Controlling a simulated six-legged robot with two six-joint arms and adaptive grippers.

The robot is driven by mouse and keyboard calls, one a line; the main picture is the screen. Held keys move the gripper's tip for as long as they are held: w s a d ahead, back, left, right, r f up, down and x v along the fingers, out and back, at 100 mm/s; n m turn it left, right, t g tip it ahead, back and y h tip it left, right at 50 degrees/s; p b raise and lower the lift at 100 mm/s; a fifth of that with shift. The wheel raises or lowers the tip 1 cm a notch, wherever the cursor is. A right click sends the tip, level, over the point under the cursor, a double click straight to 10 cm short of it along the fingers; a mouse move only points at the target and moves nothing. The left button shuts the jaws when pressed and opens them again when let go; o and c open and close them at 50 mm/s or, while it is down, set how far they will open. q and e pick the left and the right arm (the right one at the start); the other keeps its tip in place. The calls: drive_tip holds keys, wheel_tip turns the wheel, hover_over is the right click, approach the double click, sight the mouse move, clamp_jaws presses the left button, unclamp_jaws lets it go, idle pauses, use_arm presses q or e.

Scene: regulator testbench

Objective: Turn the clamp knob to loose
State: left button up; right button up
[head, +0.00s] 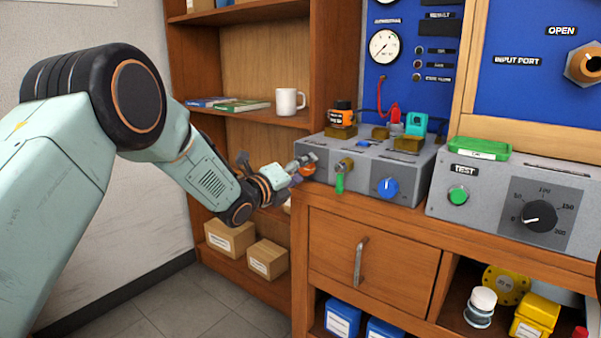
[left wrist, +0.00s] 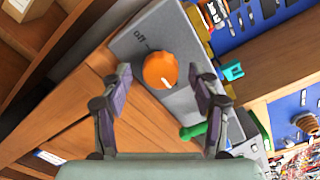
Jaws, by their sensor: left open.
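A grey fixture box (head: 365,165) stands on the wooden bench. An orange knob (head: 307,171) is on its front face at the left end, partly behind my left gripper (head: 300,166). The left wrist view shows the orange knob (left wrist: 160,70) with a white mark toward its lower right and small dark lettering beside it. My left gripper (left wrist: 160,100) is open, its fingers apart to either side of the knob in that picture; I see no contact. A blue knob (head: 388,187) is on the same face, farther right. Which knob is the clamp knob I cannot read. My right gripper is not in view.
A green-handled brass valve (head: 342,175) sits between the two knobs. A grey test box (head: 510,205) with a black dial stands to the right. A shelf holds a white mug (head: 290,102) and books. A drawer handle (head: 360,262) sticks out below the bench top.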

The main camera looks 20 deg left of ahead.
use_arm(q)
drive_tip(key=c, duration=1.2)
